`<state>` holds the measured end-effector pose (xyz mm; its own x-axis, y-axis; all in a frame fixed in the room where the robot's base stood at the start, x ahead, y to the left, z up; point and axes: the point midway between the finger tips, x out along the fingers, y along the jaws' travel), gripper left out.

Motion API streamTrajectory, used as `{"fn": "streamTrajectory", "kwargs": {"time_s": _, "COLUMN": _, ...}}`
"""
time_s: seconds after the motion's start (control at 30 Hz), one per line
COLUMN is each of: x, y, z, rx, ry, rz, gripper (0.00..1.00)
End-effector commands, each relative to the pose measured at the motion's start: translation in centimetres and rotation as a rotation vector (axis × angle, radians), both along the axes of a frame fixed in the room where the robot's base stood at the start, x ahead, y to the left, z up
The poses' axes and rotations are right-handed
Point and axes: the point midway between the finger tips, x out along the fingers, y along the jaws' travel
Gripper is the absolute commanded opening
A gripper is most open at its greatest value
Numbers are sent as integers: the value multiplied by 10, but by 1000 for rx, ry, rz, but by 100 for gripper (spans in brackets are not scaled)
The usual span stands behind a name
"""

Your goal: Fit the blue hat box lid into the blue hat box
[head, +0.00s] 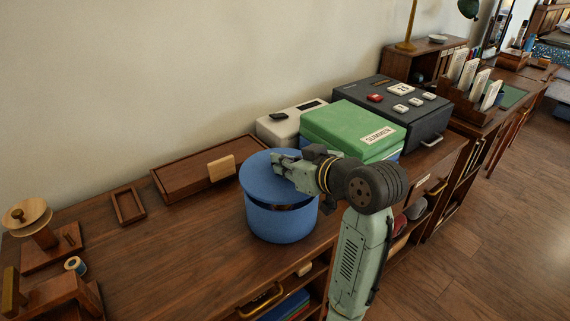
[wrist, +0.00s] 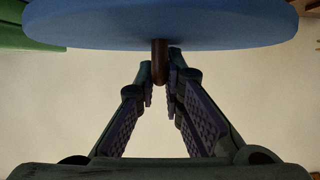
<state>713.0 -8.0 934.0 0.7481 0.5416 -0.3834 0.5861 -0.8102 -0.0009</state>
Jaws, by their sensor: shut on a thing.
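The blue hat box (head: 281,225) stands upright on the wooden cabinet top. The blue lid (head: 258,168) is over its mouth, with a dark gap showing below the lid's edge at the front right. I cannot tell whether the lid touches the rim. In the wrist view the lid (wrist: 160,25) fills the top, and its dark brown knob (wrist: 159,62) sticks out between my fingers. My gripper (head: 284,166) reaches in from the right over the lid and is shut on the knob. The fingers also show in the wrist view (wrist: 162,82). The far box rim is hidden.
A green box marked SUMMER (head: 345,130) stands close right of the hat box, with a dark case (head: 385,98) and a white box (head: 283,124) behind. A wooden tray (head: 190,178) and a small frame (head: 128,205) lie left.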

Motion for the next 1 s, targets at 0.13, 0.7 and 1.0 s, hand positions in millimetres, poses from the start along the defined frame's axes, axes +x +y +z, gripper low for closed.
{"fn": "streamTrajectory", "kwargs": {"time_s": 0.13, "x": 11, "y": 0, "z": 0, "rx": -1, "ry": -1, "rz": 0, "gripper": 0}}
{"fn": "streamTrajectory", "kwargs": {"time_s": 0.7, "x": 16, "y": 0, "z": -36, "rx": 0, "ry": -2, "rz": -1, "gripper": 0}}
{"fn": "streamTrajectory", "kwargs": {"time_s": 1.0, "x": 16, "y": 0, "z": -45, "rx": 0, "ry": -1, "rz": 0, "gripper": 0}}
